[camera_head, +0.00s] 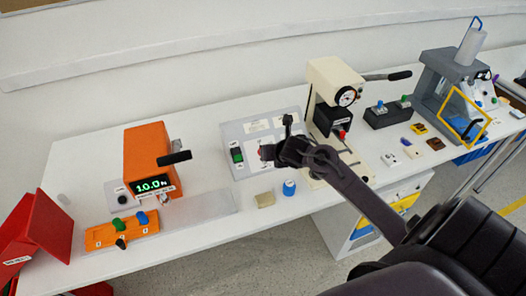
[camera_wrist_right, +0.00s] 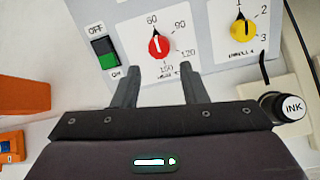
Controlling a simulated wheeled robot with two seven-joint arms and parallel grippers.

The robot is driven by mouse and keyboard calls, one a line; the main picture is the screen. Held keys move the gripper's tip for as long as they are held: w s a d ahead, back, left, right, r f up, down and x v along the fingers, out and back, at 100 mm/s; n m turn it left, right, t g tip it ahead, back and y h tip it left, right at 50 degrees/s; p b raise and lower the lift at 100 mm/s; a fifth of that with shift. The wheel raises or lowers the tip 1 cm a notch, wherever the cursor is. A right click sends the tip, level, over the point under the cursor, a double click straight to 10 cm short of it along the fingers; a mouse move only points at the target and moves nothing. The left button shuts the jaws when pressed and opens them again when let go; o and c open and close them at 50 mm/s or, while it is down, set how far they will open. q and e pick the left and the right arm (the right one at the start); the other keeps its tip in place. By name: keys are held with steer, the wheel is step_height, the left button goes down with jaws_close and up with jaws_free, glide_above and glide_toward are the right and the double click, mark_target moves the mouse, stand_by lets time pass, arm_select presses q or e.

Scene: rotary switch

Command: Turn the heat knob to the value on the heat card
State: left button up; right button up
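The red heat knob (camera_wrist_right: 161,47) is on a light grey panel (camera_wrist_right: 205,30) in the right wrist view. Its dial is marked 60, 90, 120 and 150, and its white line stands nearly upright, toward 60. In the head view the gripper mostly hides the knob. My right gripper (camera_head: 277,137) is in front of the panel. In the wrist view its two fingers (camera_wrist_right: 159,75) are wide apart, just below the knob, with nothing between them. I cannot make out a heat card. My left gripper is not in view.
A green OFF/ON switch (camera_wrist_right: 104,52) is left of the knob, a yellow knob (camera_wrist_right: 242,30) right. An orange machine (camera_head: 148,158) is left of the panel, a cream press (camera_head: 334,80) right. The front table strip is partly free.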

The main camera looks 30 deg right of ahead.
steer(key=shift+p+x, duration=0.35)
steer(key=shift+x, duration=3.5)
steer(key=c, duration=0.7)
